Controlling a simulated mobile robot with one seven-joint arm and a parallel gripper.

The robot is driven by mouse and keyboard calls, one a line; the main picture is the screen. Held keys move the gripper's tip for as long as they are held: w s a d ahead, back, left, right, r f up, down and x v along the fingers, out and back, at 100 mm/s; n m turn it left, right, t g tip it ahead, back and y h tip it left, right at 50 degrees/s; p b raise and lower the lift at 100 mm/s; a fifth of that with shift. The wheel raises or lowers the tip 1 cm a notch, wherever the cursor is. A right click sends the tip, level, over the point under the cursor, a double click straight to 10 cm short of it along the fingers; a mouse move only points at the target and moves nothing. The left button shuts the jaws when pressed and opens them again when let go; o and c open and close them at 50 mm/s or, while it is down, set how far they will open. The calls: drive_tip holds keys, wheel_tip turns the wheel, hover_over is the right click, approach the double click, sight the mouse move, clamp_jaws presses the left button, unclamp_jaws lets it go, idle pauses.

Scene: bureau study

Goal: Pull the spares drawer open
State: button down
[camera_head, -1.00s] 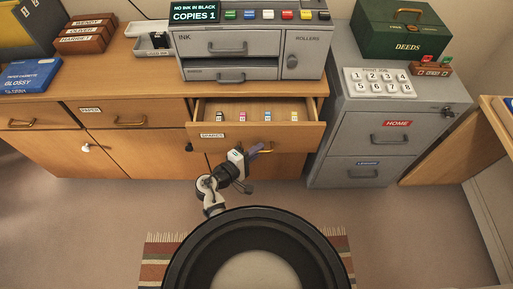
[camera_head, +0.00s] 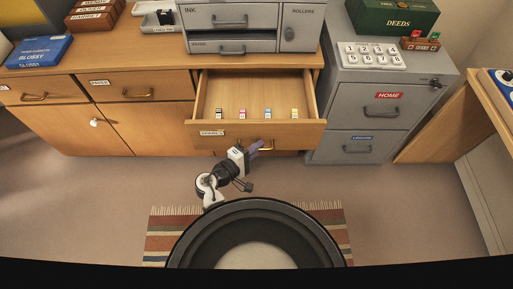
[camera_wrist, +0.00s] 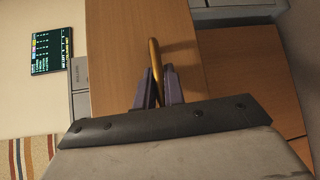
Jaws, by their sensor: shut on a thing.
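The spares drawer (camera_head: 290,135) stands pulled out from the wooden cabinet, its label (camera_head: 212,133) at the left of its front. My gripper (camera_head: 258,146) is at the middle of the drawer front. In the wrist view my gripper (camera_wrist: 159,90) is shut on the brass drawer handle (camera_wrist: 155,60), with one finger on each side of it. Part of the handle is hidden between the fingers.
The grey printer (camera_head: 250,28) stands on the cabinet top above the drawer. A grey filing cabinet (camera_head: 382,90) is close on the right of the drawer. A striped rug (camera_head: 160,235) lies on the floor around my base. The floor at left is clear.

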idle(0.3)
drive_tip(key=c, duration=1.8)
unclamp_jaws()
drive_tip(key=shift+o, duration=0.2)
drive_tip(key=shift+s+a, duration=0.1)
drive_tip(key=shift+a, duration=0.05)
